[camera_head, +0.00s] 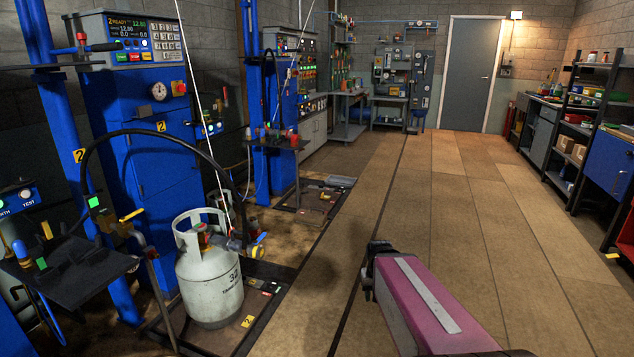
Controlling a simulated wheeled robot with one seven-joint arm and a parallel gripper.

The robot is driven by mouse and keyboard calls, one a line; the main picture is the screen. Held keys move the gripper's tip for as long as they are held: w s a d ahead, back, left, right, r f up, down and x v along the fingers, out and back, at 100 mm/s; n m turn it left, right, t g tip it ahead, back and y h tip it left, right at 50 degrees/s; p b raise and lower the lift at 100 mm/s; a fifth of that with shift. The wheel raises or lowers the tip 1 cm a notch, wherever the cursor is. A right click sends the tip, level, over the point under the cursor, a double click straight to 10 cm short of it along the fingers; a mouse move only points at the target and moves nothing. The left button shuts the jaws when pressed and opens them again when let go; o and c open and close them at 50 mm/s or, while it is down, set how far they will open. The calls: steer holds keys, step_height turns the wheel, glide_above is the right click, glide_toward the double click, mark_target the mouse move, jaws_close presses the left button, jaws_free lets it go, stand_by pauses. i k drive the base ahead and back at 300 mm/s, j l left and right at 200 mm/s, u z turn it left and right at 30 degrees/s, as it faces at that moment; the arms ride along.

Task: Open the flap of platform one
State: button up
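I cannot pick out platform one or its flap by any number 1. The nearest station is a blue scale cabinet (150,160) marked 2, with a lit display panel (137,38) on top. A white gas cylinder (209,275) stands upright on its low dark platform (245,325), which also bears a 2 tag. A black hose (150,132) arches over the cylinder. My pink arm (425,300) reaches up from the lower right, well right of the cylinder. A dark part (378,255) shows at its far end; I cannot make out the gripper's fingers.
A second blue station (270,110) with its own low platform (315,195) stands farther back. A dark shelf (65,270) juts out at the lower left. Workbenches and shelves (585,130) line the right wall. The tan floor (430,190) between is clear up to the grey door (467,75).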

mark_target(317, 218)
steer(key=i, duration=1.9)
steer(key=i+l+u, duration=0.1)
steer(key=i, duration=1.75)
steer(key=i+l+u, duration=0.15)
steer(key=i+u, duration=0.25)
